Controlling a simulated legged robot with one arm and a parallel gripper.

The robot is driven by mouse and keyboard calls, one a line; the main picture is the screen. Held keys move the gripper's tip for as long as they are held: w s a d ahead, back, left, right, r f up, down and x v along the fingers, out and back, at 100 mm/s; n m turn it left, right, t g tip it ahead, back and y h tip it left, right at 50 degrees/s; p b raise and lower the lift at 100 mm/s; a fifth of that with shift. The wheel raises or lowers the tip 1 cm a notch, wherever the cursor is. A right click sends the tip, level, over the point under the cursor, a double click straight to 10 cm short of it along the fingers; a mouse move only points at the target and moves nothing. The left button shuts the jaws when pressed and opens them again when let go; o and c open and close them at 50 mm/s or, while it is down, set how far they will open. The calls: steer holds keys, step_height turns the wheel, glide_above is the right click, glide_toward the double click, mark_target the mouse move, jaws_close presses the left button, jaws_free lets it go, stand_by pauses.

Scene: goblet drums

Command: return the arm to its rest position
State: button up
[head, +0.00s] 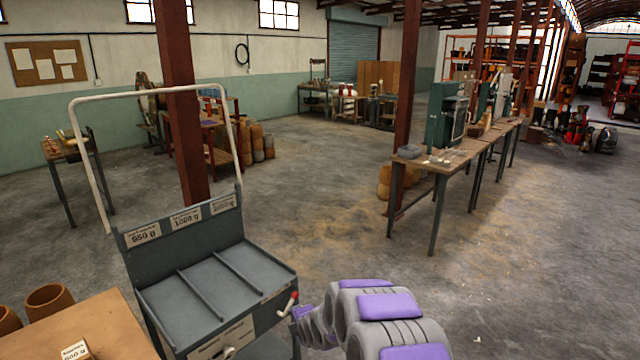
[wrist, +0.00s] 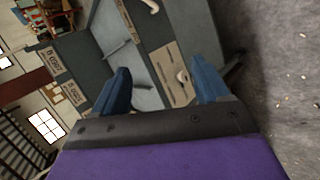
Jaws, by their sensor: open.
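My gripper (wrist: 163,72) shows in the wrist view with two blue fingers spread apart and nothing between them. Beyond the fingers is the grey sorting cart (wrist: 128,62), with label cards and pale hooked parts on its front. In the head view my purple and grey arm (head: 385,318) reaches from the bottom edge leftward to the front right corner of the cart (head: 205,290). The fingers are hard to make out there. I cannot tell whether they touch the cart. The cart's divided top looks empty, and a red-tipped lever (head: 289,302) sticks out near my wrist.
A white tube frame (head: 150,88) rises over the cart. A long workbench (head: 450,158) with machines stands to the right. Open concrete floor lies between.

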steer(key=s+d+r+m+g+h, duration=0.25)
steer(key=s+d+r+m, duration=0.4)
steer(key=s, duration=0.55)
steer(key=s+d+r+m+g+h, duration=0.1)
steer(key=s+d+r+m+g, duration=0.2)
steer(key=s+d+r+m, duration=0.6)
steer(key=s+d+r+m+g, duration=0.1)
steer(key=s+m, duration=0.1)
steer(key=s, duration=0.8)
steer(key=s+d+r+m+g, duration=0.1)
steer(key=s+d+m+g, duration=0.1)
steer(key=s, duration=0.9)
steer(key=s+d+r+m+g, duration=0.1)
steer(key=s+m, duration=0.2)
steer(key=s, duration=0.7)
steer(key=shift+s+d+r+m+g, duration=0.15)
steer(key=shift+d+m+g, duration=0.15)
steer(key=shift+m+g, duration=0.05)
